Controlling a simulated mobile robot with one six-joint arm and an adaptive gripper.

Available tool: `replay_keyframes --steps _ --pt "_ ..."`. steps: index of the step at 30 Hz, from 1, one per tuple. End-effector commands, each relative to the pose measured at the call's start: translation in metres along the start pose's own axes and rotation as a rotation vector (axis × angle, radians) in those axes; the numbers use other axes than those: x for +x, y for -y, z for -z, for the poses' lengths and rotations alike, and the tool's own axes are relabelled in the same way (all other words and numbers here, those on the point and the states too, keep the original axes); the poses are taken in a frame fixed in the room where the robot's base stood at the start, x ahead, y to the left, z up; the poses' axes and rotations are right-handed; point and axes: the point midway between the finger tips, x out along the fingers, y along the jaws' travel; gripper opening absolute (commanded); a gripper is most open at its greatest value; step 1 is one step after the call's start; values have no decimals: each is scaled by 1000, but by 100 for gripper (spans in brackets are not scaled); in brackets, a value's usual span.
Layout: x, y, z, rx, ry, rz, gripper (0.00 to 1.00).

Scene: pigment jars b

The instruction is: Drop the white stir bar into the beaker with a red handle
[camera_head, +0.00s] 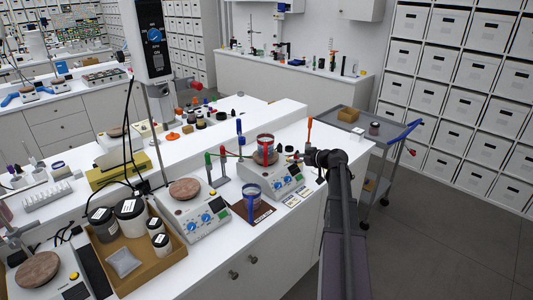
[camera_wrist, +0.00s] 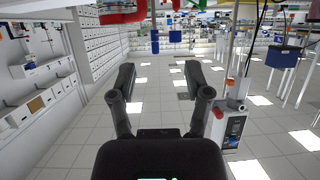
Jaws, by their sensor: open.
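The beaker with a red handle (camera_head: 265,150) stands on the round plate of a white stirrer (camera_head: 262,180) in the middle of the head view. A similar beaker with blue markings (camera_head: 251,194) stands in front of it on a dark brown mat (camera_head: 262,213). I cannot make out the white stir bar in either view. My gripper (camera_head: 318,157) is at the right end of the bench, to the right of the red-handled beaker and apart from it. In the wrist view my gripper (camera_wrist: 162,82) has its two fingers spread, with nothing between them.
A second stirrer (camera_head: 194,216) and a cardboard tray (camera_head: 106,254) with several jars are at the left. Upright coloured rods stand around the beakers, including an orange-topped one (camera_head: 309,130). A grey cart (camera_head: 352,122) stands right of the bench. Open floor lies at the lower right.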

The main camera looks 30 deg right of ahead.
Motion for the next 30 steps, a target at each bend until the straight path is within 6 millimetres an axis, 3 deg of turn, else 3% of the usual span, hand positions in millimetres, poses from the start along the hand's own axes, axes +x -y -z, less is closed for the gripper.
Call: replay_keyframes --steps 6,30 --pt "4 10 -10 -5 0 13 63" --pt "6 14 -10 -8 0 19 63"
